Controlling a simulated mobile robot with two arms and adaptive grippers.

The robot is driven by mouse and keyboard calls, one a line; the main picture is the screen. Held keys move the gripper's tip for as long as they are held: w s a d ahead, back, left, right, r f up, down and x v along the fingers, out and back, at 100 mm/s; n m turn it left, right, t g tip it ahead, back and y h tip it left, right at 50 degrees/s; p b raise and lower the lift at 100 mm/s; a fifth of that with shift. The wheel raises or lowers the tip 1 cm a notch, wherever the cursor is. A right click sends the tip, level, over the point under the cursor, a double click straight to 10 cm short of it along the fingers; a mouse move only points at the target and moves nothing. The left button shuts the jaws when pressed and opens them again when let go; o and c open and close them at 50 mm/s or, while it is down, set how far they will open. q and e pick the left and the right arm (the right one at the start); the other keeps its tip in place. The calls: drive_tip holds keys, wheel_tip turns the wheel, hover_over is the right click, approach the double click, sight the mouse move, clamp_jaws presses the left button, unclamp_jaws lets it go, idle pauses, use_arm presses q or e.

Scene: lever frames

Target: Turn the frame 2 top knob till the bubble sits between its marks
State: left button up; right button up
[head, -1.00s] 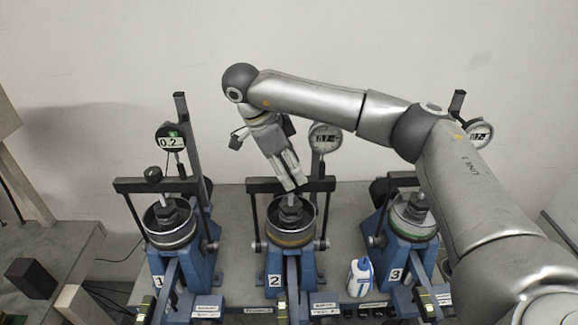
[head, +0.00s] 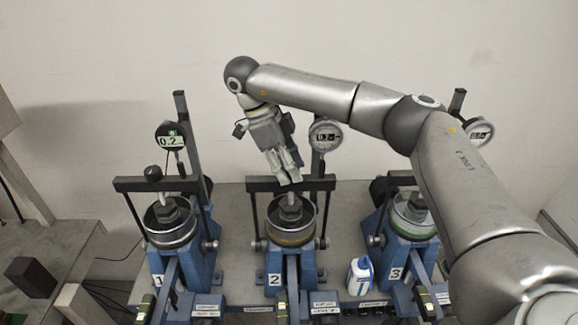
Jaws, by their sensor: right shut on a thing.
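Frame 2 (head: 274,280) is the middle blue lever frame, with a dark crossbar (head: 316,184) over its round cell (head: 291,238). My right gripper (head: 287,180) comes down from above onto the middle of this crossbar. It is shut on the frame 2 top knob, which its fingers hide. A small yellowish vial (head: 281,306) shows on the beam of frame 2 near the bottom edge. Its bubble and marks are too small to make out. My left gripper is not in view.
Frame 1 (head: 159,281) stands left, its dark top knob (head: 153,173) visible. Frame 3 (head: 396,274) stands right, partly behind my right arm. Round dials (head: 326,136) stand on posts behind. A white bottle (head: 360,277) stands between frames 2 and 3.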

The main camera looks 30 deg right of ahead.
drive_tip(key=shift+m, duration=0.4)
drive_tip(key=o, duration=1)
drive_tip(key=shift+o, duration=0.2)
drive_tip(key=shift+r, duration=0.1)
drive_tip(key=v, duration=1.1)
drive_tip(key=shift+w+r, duration=0.3)
drive_tip(key=shift+r, duration=0.05)
drive_tip(key=shift+a, duration=0.2)
